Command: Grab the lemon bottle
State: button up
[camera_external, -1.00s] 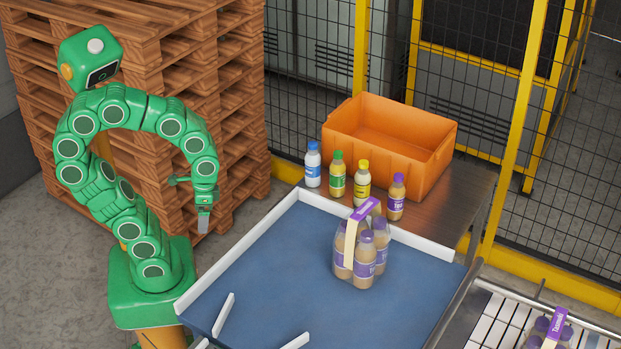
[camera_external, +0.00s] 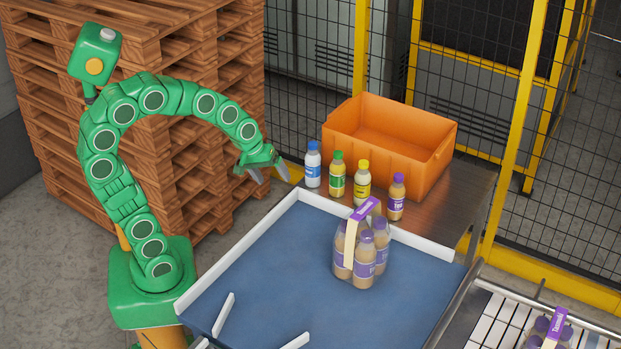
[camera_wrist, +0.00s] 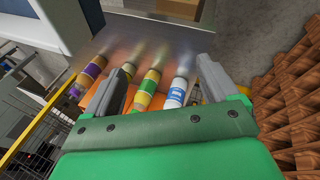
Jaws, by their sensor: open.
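Four small bottles stand in a row on the metal table. The yellow-capped bottle (camera_external: 362,182) has a yellow label and looks like the lemon one, though its print is too small to read. To its left stand the green-capped bottle (camera_external: 337,175) and the blue-capped white bottle (camera_external: 312,166); the purple-capped bottle (camera_external: 396,198) is to its right. My gripper (camera_external: 270,174) is open and empty, left of the row. In the wrist view, the green-capped bottle (camera_wrist: 148,90) and white bottle (camera_wrist: 177,92) show between the fingers; the left finger partly hides the yellow-capped bottle.
An orange crate (camera_external: 432,169) stands close behind the bottles. A blue surface (camera_external: 270,265) with a white rim (camera_external: 425,244) lies in front, holding a purple-capped multipack (camera_external: 357,265). Wooden pallets (camera_external: 200,140) are stacked behind my arm; a fence stands behind the table.

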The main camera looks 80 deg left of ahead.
jog(key=w+a+r+n+t+y, duration=0.1)
jog(key=w+a+r+n+t, duration=0.2)
jog(key=w+a+n, duration=0.35)
jog(key=w+d+r+n+t, duration=0.1)
jog(key=w+d+n+t, duration=0.15)
jog(key=w, duration=0.55)
jog(key=w+d+r+n+t, duration=0.1)
jog(key=w+r+n+t, duration=0.2)
jog(key=w, duration=0.4)
jog(key=n+y, duration=0.4)
jog(key=n, duration=1.2)
send_over(357, 180)
jog(key=shift+g, duration=0.25)
jog(key=f, duration=1)
jog(key=shift+s+d+f, duration=0.15)
jog(key=shift+d, duration=0.1)
jog(key=shift+a+f, duration=0.1)
jog(key=shift+f, duration=3.2)
jog(key=shift+f, duration=0.1)
